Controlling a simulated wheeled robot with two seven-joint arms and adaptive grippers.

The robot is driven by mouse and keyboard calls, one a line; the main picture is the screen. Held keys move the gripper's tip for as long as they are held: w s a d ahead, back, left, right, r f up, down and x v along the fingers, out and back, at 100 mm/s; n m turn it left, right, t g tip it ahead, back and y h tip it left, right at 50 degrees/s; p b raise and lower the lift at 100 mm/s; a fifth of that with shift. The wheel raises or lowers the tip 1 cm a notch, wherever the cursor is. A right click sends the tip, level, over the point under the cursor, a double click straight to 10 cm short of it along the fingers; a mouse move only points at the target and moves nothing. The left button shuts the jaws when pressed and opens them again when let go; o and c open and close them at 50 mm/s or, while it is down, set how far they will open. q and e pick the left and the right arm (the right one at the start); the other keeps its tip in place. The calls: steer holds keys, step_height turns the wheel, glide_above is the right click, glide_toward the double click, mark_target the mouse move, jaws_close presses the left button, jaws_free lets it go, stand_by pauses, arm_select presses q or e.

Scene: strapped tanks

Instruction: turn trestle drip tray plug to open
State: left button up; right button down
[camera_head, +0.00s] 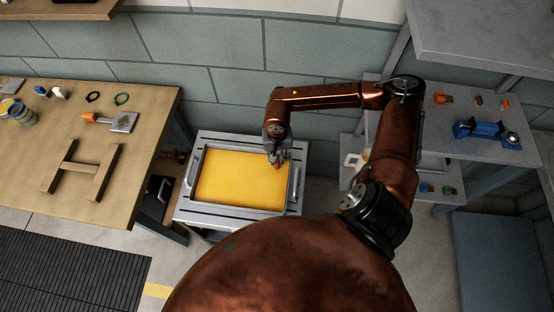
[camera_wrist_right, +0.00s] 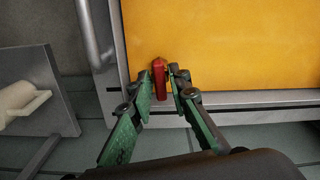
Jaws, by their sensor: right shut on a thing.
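The drip tray (camera_head: 240,211) is a grey metal frame around a flat yellow area (camera_head: 235,180). It stands low between two tables in the head view. In the right wrist view the tray's metal rim (camera_wrist_right: 255,97) runs below the yellow area. The plug's red handle (camera_wrist_right: 159,80) is at the tray's edge near its corner. My right gripper (camera_wrist_right: 162,84) is shut on the red handle, with one green-backed finger on each side. In the head view my right gripper (camera_head: 277,157) reaches down at the tray's back right corner and mostly hides the plug. My left gripper is out of view.
A wooden table (camera_head: 140,165) with small tools stands left. A grey bench (camera_head: 450,150) with a blue device (camera_head: 485,131) stands right, with a lower shelf under it. A grey block wall (camera_head: 235,60) is close behind the tray. A dark floor mat (camera_head: 60,270) lies front left.

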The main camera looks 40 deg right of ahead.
steer(key=shift+f+n+b, duration=0.15)
steer(key=shift+n+b, duration=0.45)
steer(key=shift+n, duration=0.1)
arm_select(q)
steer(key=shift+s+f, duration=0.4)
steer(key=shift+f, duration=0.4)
arm_select(e)
steer(key=shift+n, duration=0.7)
arm_select(q)
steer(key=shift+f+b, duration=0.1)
steer(key=shift+b, duration=0.25)
arm_select(e)
steer(key=shift+n+b, duration=0.45)
steer(key=shift+n, duration=0.35)
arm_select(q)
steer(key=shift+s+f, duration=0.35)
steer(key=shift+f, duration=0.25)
arm_select(e)
steer(key=shift+n, duration=0.6)
